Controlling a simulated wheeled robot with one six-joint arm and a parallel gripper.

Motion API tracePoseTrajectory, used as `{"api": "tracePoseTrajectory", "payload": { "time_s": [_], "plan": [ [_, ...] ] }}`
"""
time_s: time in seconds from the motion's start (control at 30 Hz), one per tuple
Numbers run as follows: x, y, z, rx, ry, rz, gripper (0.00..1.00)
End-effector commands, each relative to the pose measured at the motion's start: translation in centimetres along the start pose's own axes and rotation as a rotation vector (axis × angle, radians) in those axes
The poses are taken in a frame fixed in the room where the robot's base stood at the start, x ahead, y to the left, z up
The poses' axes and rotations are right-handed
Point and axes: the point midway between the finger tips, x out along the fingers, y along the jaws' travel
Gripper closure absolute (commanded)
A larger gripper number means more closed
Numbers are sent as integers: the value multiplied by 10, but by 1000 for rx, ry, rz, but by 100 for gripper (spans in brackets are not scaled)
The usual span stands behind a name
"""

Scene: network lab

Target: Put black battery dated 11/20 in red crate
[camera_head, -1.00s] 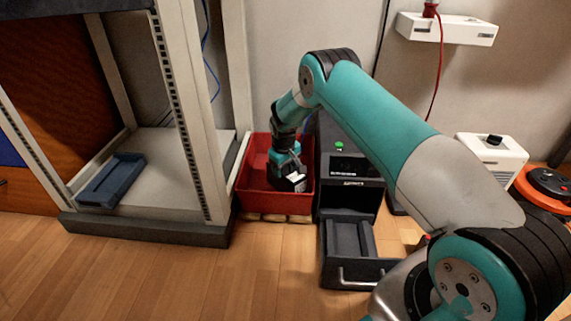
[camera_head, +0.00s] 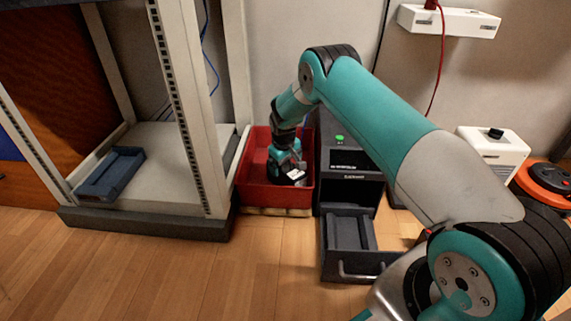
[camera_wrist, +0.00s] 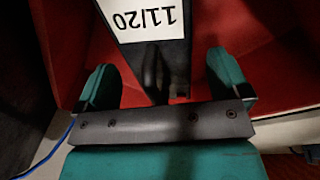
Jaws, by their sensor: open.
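The black battery (camera_wrist: 150,68) with a white label reading 11/20 lies inside the red crate (camera_wrist: 255,62) in the wrist view, the label upside down in the picture. My gripper (camera_wrist: 165,85) is open, its two teal fingers on either side of the battery's near end and apart from it. In the head view my gripper (camera_head: 284,172) is down inside the red crate (camera_head: 262,198). The battery shows there as a dark shape with its white label (camera_head: 295,174) just below the gripper. Whether the battery rests flat on the crate floor is hard to tell.
A black cabinet (camera_head: 352,165) with a green light stands right of the crate, its drawer (camera_head: 355,262) pulled out. A rack (camera_head: 185,110) stands on the left with a blue-grey tray (camera_head: 111,173) on its base. A white box (camera_head: 493,152) and orange reel (camera_head: 546,183) are at right.

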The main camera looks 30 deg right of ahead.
Motion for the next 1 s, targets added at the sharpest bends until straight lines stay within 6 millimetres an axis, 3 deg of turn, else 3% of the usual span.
{"api": "tracePoseTrajectory", "payload": {
  "time_s": [0.4, 0.73, 0.87, 1.0],
  "plan": [
    [-92, 1, -1, -1, 2, 1, 6],
    [-134, -6, -2, -8, 9, -11, 6],
    [-192, -36, -1, -42, 36, -63, 6],
    [-284, -88, 26, -103, 67, -156, 6]
  ]
}}
